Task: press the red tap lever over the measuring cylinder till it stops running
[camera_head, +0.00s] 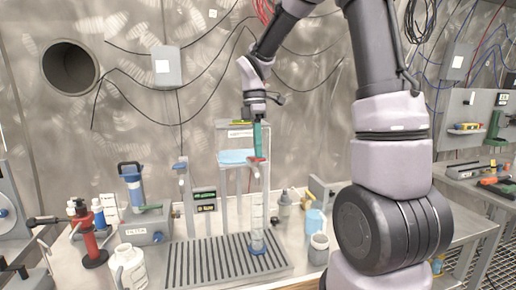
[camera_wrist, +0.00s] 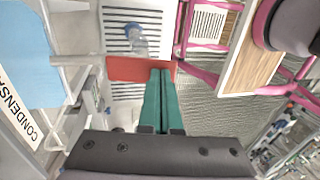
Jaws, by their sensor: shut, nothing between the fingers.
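The red tap lever (camera_head: 254,160) shows at the right end of the rig above the bench. In the wrist view the lever (camera_wrist: 125,69) is a flat red plate in front of my fingers. My gripper (camera_head: 258,155) is shut and empty, its green fingers pointing down. In the wrist view the tips of my gripper (camera_wrist: 161,72) overlap the lever's right part; I cannot tell whether they touch it. The clear measuring cylinder (camera_head: 257,215) stands upright below on a blue foot. It also shows in the wrist view (camera_wrist: 137,42). I cannot make out any water stream.
A tank with light-blue contents (camera_head: 238,157) sits left of the lever. The cylinder stands on a slatted drain grate (camera_head: 205,262). A white bottle (camera_head: 129,268), a red bottle (camera_head: 88,238) and a blue-topped device (camera_head: 133,185) stand left. A grey cup (camera_head: 318,249) stands right.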

